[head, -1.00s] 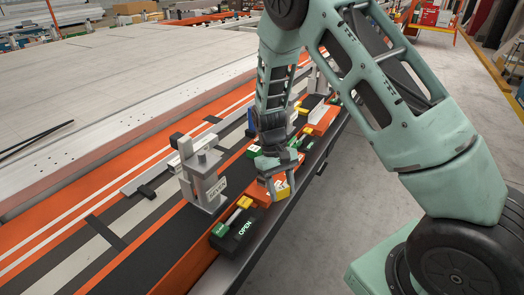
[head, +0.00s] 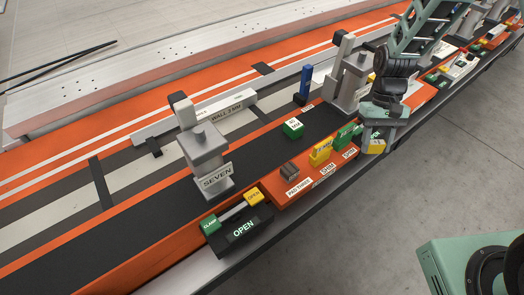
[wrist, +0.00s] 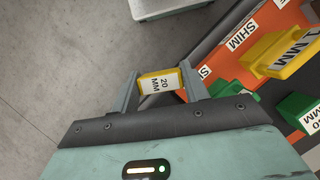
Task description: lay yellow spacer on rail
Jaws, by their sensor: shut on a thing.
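The yellow spacer (wrist: 160,82), a small block with yellow ends and a white face marked 20 MM, is between my gripper's fingertips (wrist: 159,85) in the wrist view. In the head view my gripper (head: 372,130) points down, with the spacer (head: 376,146) below it, off the outer edge of the orange shelf. A long pale bar with a WALL label (head: 195,120) lies along the black and orange bench, behind the grey clamp marked SEVEN (head: 207,160). I cannot tell for certain which strip is the rail.
A yellow 1 MM shim (head: 321,152), a green shim (head: 347,136) and a brown pad (head: 290,172) stand on the orange shelf. A green block (head: 293,128) sits on the black strip. The OPEN clamp box (head: 240,229) is at the front. Floor right of the bench is clear.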

